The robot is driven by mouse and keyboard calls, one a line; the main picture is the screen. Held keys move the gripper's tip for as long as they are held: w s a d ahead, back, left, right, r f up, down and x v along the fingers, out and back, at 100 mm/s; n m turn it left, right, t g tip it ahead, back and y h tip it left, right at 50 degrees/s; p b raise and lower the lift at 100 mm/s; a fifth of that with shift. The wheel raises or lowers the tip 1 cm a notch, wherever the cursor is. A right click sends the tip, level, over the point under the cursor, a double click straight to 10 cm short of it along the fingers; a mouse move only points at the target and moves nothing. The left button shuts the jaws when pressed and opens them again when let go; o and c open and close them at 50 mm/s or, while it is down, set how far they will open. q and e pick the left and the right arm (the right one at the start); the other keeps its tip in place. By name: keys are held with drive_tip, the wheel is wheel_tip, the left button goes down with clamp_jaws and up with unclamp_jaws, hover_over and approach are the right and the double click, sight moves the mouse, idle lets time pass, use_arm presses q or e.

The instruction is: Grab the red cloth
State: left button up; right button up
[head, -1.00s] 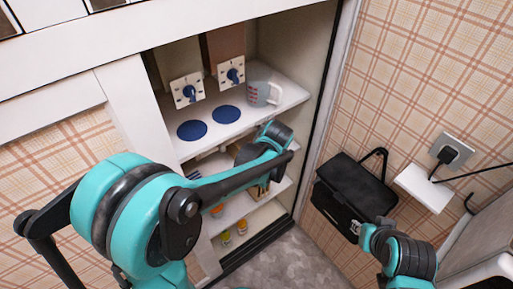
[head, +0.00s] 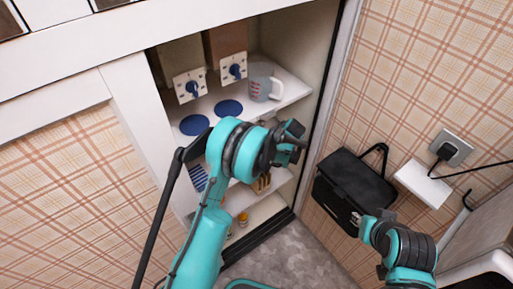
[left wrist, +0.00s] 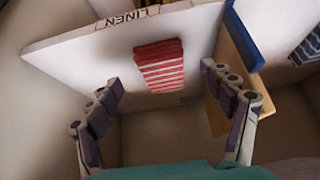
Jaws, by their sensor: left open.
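The red cloth (left wrist: 161,62), folded with white stripes, lies on a white shelf (left wrist: 80,57) in the left wrist view. My left gripper (left wrist: 161,80) is open, its fingers on either side of the view with the cloth showing between and beyond them. Nothing is between the fingers; contact with the cloth does not show. In the head view my left gripper (head: 293,139) is at the cabinet opening, and the red cloth is not visible there. My right gripper (head: 363,221) is by the black box, its jaws too small to read.
A blue striped cloth (left wrist: 306,46) lies to the right, past a wooden divider (left wrist: 240,45). A LINEN sign (left wrist: 133,16) stands on the shelf edge. Above are a measuring cup (head: 263,88) and blue discs (head: 228,107). A black box (head: 352,188) hangs on the right wall.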

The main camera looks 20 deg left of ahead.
use_arm(q)
drive_tip(key=shift+w+a, duration=0.85)
drive_tip(key=shift+a, duration=0.25)
drive_tip(key=b+x, duration=0.2)
drive_tip(key=x, duration=0.3)
drive_tip(key=shift+w+a, duration=0.2)
drive_tip(key=shift+a, duration=0.1)
drive_tip(key=c, duration=1.2)
